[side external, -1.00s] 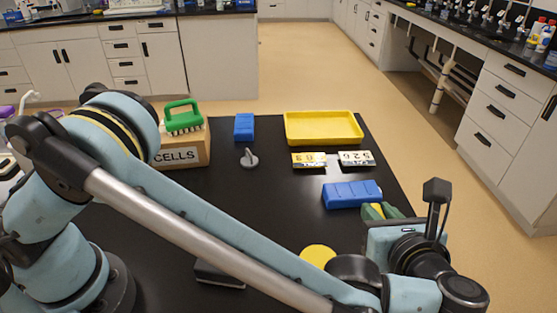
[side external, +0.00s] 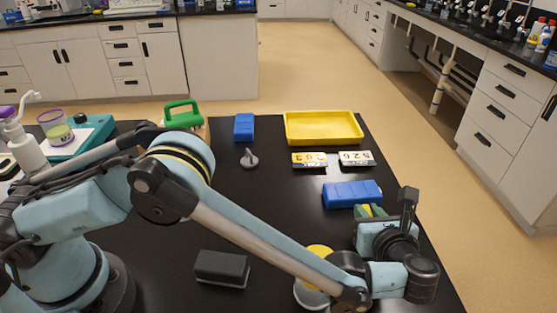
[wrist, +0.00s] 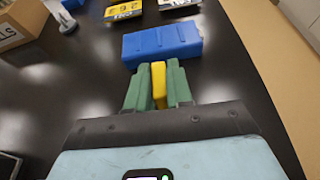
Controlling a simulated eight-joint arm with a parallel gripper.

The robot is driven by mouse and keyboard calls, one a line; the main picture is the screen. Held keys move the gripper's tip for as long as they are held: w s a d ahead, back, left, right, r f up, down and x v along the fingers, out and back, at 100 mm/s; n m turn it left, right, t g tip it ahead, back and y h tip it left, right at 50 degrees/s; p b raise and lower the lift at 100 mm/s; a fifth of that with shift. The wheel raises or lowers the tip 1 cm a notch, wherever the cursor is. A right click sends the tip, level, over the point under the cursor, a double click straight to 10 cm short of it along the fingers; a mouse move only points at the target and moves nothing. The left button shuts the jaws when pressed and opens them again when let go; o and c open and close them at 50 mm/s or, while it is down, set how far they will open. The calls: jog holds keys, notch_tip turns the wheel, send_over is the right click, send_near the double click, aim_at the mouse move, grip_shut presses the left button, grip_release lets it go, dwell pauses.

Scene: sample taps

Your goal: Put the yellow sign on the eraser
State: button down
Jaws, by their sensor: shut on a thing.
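My gripper (side external: 370,211) has green fingers and is over the right part of the black table, on the near side of a blue block. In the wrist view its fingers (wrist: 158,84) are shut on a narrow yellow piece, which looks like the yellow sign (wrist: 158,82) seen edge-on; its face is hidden. A dark block with a pale lower edge, which looks like the eraser (side external: 221,268), lies at the near left of the table, well apart from my gripper. Its top is bare.
The ribbed blue block (side external: 352,194) is just beyond my fingers. A yellow plate (side external: 309,160) and a white plate (side external: 356,158) with numbers lie behind it, before a yellow tray (side external: 323,127). A yellow-topped round thing (side external: 320,251) is partly hidden by my arm.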

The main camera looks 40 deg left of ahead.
jog(key=shift+f, duration=0.15)
jog(key=c, duration=1)
grip_release()
